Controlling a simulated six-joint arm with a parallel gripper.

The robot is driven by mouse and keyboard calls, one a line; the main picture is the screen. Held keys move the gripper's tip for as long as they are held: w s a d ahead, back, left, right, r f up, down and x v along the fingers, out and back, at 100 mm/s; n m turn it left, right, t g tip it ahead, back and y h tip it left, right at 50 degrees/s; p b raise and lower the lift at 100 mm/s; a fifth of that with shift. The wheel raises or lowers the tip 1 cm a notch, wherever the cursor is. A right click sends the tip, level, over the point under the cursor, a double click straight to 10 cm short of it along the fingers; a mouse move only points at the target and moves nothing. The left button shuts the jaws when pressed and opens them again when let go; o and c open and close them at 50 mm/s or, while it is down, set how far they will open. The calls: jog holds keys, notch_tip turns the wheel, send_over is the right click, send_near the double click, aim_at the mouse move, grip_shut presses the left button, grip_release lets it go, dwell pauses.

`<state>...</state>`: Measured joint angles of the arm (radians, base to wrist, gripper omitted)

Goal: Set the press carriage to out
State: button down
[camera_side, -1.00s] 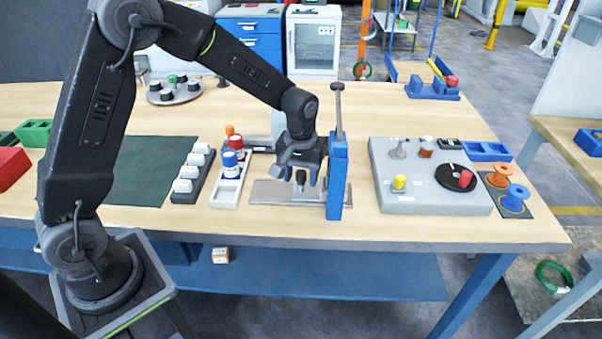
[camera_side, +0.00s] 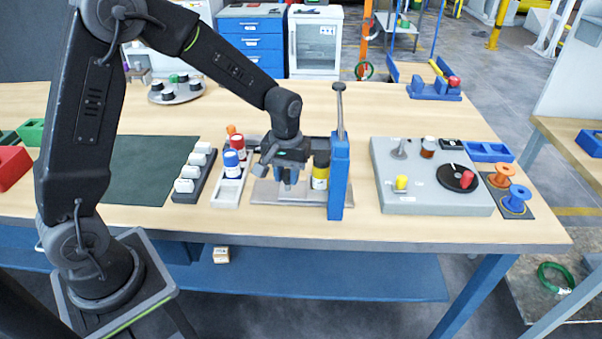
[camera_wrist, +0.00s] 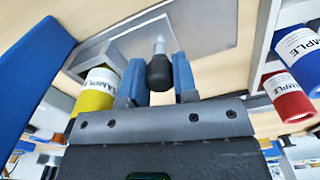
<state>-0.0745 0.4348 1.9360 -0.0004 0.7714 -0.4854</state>
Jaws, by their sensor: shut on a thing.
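The press has a blue upright (camera_side: 339,178) with a lever on top and a flat grey base plate (camera_side: 265,192). My gripper (camera_side: 288,181) is just left of the upright, low over the plate. In the wrist view its two blue fingers are shut on a black knob (camera_wrist: 159,72) on a short metal stem, the handle of the press carriage. A yellow bottle with a white label (camera_side: 320,178) stands between my gripper and the upright; it also shows in the wrist view (camera_wrist: 95,92). My gripper hides much of the carriage in the side view.
Left of the plate, a white rack (camera_side: 230,186) holds blue-capped and red-capped bottles close to my gripper. A dark rack with white pieces (camera_side: 193,175) stands further left. A grey fixture board (camera_side: 415,198) lies right of the press.

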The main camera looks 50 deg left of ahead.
jog(key=s+a, duration=0.5)
jog(key=c, duration=0.9)
grip_release()
jog(key=shift+r, duration=0.25)
notch_tip(320, 180, up, 13)
jog(key=shift+r, duration=0.2)
